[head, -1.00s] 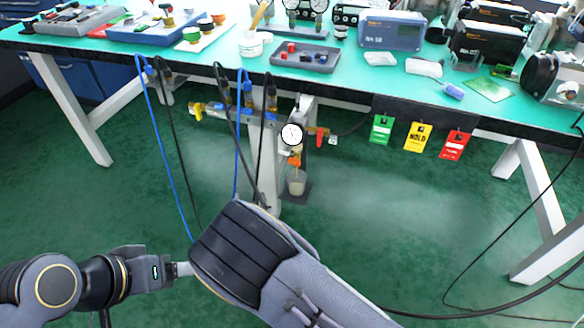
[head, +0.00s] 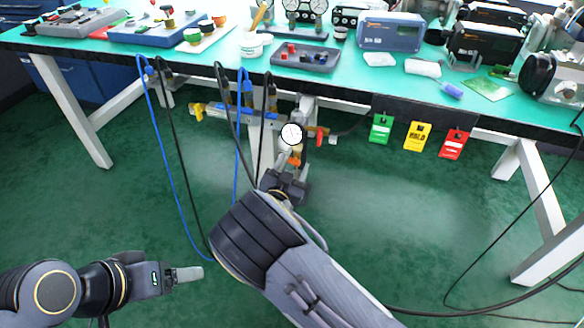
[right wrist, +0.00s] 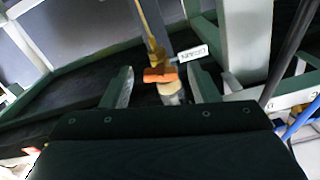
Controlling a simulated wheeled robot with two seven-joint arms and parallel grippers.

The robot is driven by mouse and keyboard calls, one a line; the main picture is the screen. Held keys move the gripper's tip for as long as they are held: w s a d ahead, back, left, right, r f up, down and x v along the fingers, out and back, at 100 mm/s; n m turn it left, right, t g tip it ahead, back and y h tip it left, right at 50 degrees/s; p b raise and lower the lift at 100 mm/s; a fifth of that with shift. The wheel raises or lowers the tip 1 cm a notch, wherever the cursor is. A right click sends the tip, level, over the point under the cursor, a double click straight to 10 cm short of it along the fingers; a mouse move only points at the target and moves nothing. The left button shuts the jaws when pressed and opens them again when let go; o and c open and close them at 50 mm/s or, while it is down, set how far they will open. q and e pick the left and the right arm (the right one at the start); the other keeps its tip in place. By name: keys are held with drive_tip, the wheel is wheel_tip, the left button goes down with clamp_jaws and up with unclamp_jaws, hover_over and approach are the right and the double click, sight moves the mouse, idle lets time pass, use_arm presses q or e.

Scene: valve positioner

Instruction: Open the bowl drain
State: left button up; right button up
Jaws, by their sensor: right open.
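The orange bowl drain (head: 294,161) hangs under the filter unit with the round white gauge (head: 291,134), below the bench's front edge. In the right wrist view the orange drain piece (right wrist: 160,74) shows between and beyond the fingertips, with a brass stem above it and a pale cup (right wrist: 171,93) just below. My right gripper (head: 290,172) is open and empty, close under the drain; its fingers (right wrist: 163,88) stand either side of the drain in the picture, with no contact visible. My left gripper (head: 186,275) is low at left, away from the unit; its jaw gap is unclear.
Blue and black hoses (head: 172,150) hang at the left of the unit. A white bench leg stands behind it. Green, yellow and red tags (head: 418,136) hang at right. A small white label (right wrist: 193,53) is beside the drain.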

drive_tip(key=shift+c, duration=0.4)
drive_tip(key=c, duration=0.9)
drive_tip(key=m+b, duration=0.4)
drive_tip(key=shift+b, duration=0.3)
drive_tip(key=o, duration=1)
